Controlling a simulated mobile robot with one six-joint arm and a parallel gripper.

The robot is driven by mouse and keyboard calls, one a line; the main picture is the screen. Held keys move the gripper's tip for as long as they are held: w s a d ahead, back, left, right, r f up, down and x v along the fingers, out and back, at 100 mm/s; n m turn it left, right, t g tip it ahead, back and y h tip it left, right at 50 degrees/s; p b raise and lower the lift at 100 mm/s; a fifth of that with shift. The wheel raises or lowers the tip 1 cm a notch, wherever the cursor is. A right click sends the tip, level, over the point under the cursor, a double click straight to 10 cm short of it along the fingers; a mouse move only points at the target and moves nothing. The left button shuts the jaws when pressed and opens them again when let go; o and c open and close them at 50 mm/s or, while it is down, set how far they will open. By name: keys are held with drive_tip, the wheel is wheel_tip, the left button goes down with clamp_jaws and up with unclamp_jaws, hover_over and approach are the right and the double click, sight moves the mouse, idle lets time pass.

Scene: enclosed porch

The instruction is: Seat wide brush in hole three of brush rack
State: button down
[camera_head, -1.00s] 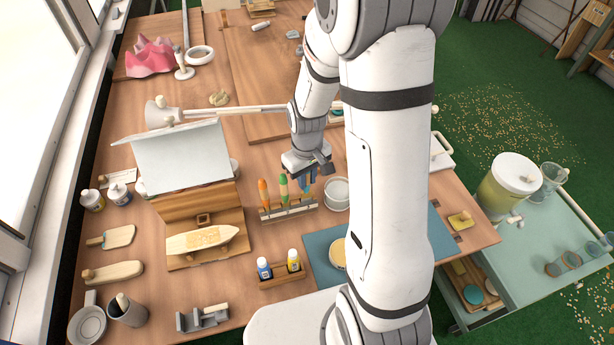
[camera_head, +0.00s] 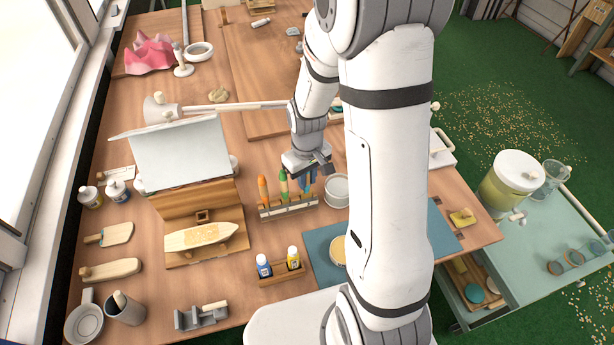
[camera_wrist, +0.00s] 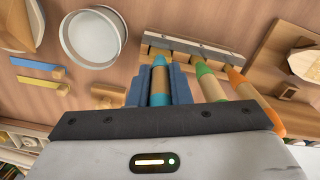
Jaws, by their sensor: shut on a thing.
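The brush rack (camera_head: 290,210) stands on the workbench, a low wooden holder with a pale metal-looking strip. An orange brush (camera_head: 263,190) and a green brush (camera_head: 283,184) stand in it at the left and middle. My gripper (camera_head: 307,178) is at the rack's right end, shut on a blue brush (camera_wrist: 158,84) that I take to be the wide brush. In the wrist view its blue fingers flank the brush, and the brush's far end meets the rack (camera_wrist: 195,45). The fingers hide much of it, so I cannot tell how deep it sits in a hole.
A white round container (camera_head: 337,190) stands close right of the rack. A small holder with blue and yellow bottles (camera_head: 280,272) is in front. A wooden stand with a boat-shaped piece (camera_head: 201,236) is to the left. My arm hides part of the bench on the right.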

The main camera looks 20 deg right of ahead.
drive_tip(key=shift+f, duration=0.3)
drive_tip(key=c, duration=0.6)
unclamp_jaws()
drive_tip(key=shift+r, duration=0.1)
idle(0.4)
drive_tip(key=shift+r+p, duration=2.25)
drive_tip(key=shift+r, duration=1.2)
drive_tip(key=shift+r+b, duration=0.35)
drive_tip(key=shift+r, duration=3.55)
